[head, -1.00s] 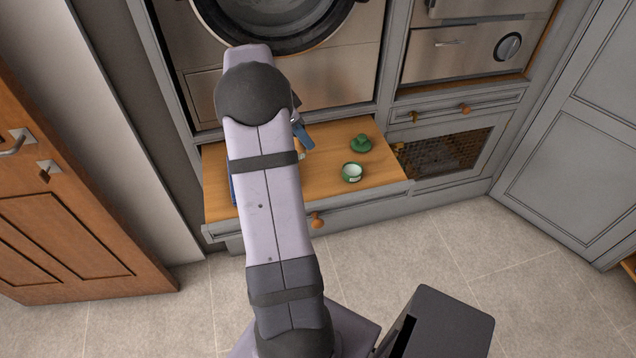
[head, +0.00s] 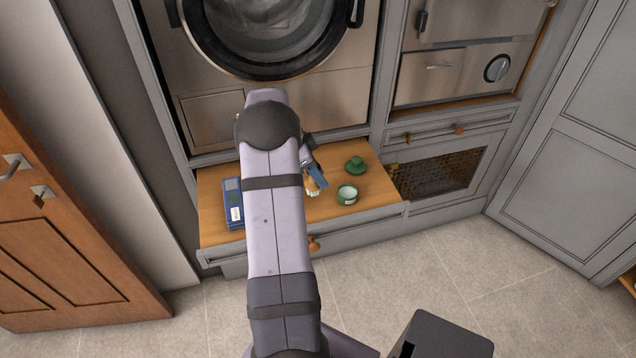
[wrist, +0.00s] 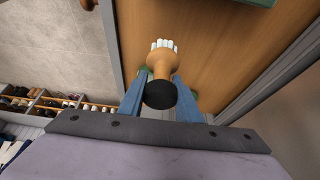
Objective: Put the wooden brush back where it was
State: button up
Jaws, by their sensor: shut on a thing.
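The wooden brush (wrist: 162,64) has a pale wooden handle, a black end and white bristles. My gripper (wrist: 160,92) is shut on its handle, with the black end towards the wrist camera and the bristles pointing away. In the head view the brush (head: 312,187) shows below the blue fingers of my gripper (head: 317,176), over the wooden top of the pulled-out drawer or bench (head: 372,181). My arm hides part of it. I cannot tell whether the bristles touch the wood.
An open green tin (head: 347,195) with pale contents stands just right of the brush. A green lid-like piece (head: 355,165) lies behind the tin. A blue box (head: 234,204) lies at the left, partly beside my arm. The wood at the right is clear.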

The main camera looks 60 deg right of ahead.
jog(key=shift+f+p, duration=0.4)
jog(key=shift+f, duration=1.55)
jog(key=shift+f, duration=0.1)
jog(key=o, duration=1.1)
jog(key=shift+o, duration=0.2)
jog(key=shift+r, duration=0.2)
jog(key=b+v, duration=0.2)
jog(key=v, duration=1)
jog(key=shift+a+f, duration=0.1)
jog(key=shift+a, duration=0.05)
